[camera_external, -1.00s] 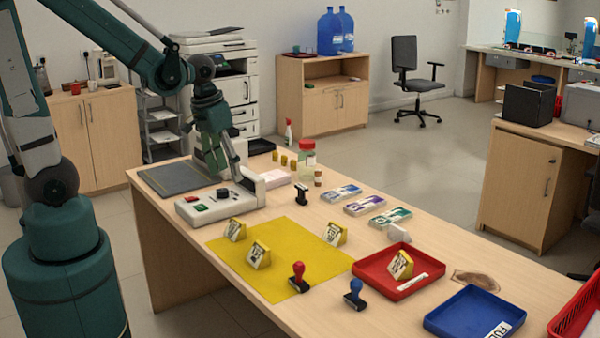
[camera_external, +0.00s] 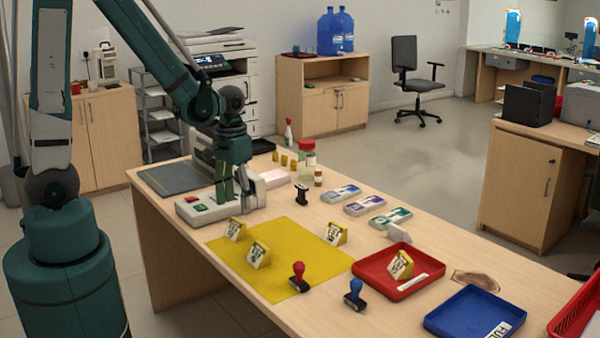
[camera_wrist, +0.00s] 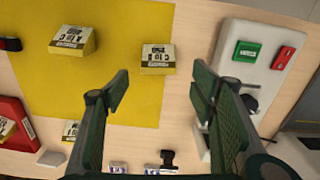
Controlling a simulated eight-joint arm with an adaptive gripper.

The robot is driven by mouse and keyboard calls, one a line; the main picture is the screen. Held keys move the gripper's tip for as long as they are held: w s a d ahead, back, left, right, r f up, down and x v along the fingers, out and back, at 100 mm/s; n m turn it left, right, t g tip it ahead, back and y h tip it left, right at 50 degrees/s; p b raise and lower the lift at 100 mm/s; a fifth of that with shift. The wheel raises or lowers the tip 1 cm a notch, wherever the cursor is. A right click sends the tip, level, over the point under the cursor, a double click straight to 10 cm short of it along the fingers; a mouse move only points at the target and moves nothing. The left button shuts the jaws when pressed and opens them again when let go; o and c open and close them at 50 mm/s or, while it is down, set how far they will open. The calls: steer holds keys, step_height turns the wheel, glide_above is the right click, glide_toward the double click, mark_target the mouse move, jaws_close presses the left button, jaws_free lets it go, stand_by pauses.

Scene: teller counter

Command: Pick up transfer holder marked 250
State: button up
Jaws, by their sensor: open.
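Three yellow wedge-shaped holders with white printed faces stand on the yellow mat (camera_external: 290,270): a near-left holder (camera_external: 235,229), a near-front holder (camera_external: 259,255) and a far-right holder (camera_external: 335,234). A similar holder (camera_external: 400,265) sits in the red tray (camera_external: 375,276). Their prints are too small or blurred to tell which is 250. My gripper (camera_external: 236,204) is open and empty, pointing down over the white device, just behind the near-left holder. In the wrist view, that holder (camera_wrist: 157,58) shows above the gap between the open fingers (camera_wrist: 165,95), apart from them.
The white device (camera_external: 200,208) with green and red buttons is close beside my gripper. A red stamp (camera_external: 298,277) and a blue stamp (camera_external: 354,294) stand near the front edge. A blue tray (camera_external: 475,314) is at right. Banknote-like bundles (camera_external: 362,205) lie behind the mat.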

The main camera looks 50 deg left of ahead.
mark_target(237, 220)
stand_by(0.3)
steer(key=shift+f+b, duration=0.35)
steer(key=shift+f, duration=1)
steer(key=shift+w+d+f+b, duration=0.1)
steer(key=shift+f+b, duration=0.9)
steer(key=shift+f, duration=1.55)
steer(key=c, duration=1)
